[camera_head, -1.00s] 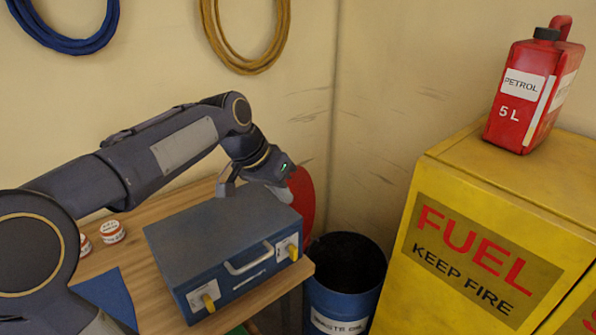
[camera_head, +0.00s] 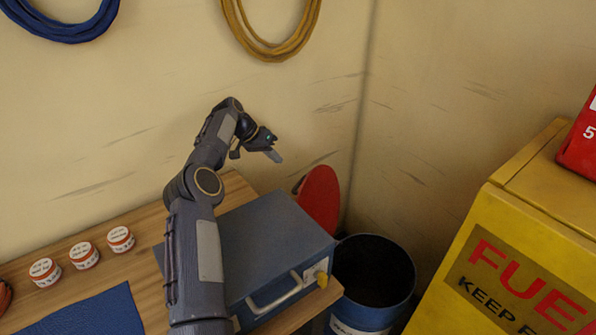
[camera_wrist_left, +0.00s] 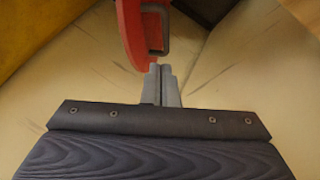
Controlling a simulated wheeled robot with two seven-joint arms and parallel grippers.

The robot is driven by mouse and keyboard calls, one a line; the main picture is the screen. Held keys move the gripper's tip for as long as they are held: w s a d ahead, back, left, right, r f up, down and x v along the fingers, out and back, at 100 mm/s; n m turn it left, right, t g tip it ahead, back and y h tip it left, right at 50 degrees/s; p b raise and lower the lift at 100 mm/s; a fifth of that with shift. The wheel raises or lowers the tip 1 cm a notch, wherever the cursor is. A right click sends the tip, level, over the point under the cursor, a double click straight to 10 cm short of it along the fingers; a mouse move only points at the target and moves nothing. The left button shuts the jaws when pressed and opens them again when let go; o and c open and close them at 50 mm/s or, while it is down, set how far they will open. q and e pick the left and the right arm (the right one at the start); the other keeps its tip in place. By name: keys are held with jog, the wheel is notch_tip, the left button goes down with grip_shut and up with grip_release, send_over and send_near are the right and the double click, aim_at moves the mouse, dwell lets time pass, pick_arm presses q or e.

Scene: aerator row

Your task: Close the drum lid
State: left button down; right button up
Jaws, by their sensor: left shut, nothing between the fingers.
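The blue drum (camera_head: 334,313) stands on the floor in the corner, its mouth open and dark inside. Its round red lid (camera_head: 319,199) stands raised at the drum's far left side, near the wall. My left gripper (camera_head: 279,157) is shut and empty, up and to the left of the lid in the head view, above the back of the blue case. In the left wrist view the closed fingertips (camera_wrist_left: 159,72) point toward the red lid (camera_wrist_left: 133,30), which shows a dark bracket-like handle (camera_wrist_left: 157,22). Whether the fingers touch the lid is unclear. My right gripper is out of view.
A blue metal case (camera_head: 262,240) sits on the wooden bench (camera_head: 140,275), left of the drum. Several small white-and-red tins (camera_head: 84,256) and a blue mat (camera_head: 95,315) lie further left. A yellow fuel cabinet (camera_head: 480,235) with a red petrol can (camera_head: 582,145) stands right.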

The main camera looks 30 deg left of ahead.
aim_at(295, 187)
pick_arm(q)
jog(key=w+d+f, duration=0.1)
jog(key=d, duration=0.1)
jog(key=w+d+f+p, duration=0.1)
jog(key=f, duration=0.1)
jog(key=d+f+p, duration=0.1)
jog(key=d, duration=0.1)
jog(key=shift+w+d+f, duration=0.35)
jog(key=shift+w+f, duration=0.05)
jog(key=shift+w+d+f, duration=0.1)
jog(key=shift+d+f, duration=0.05)
jog(key=shift+d, duration=0.4)
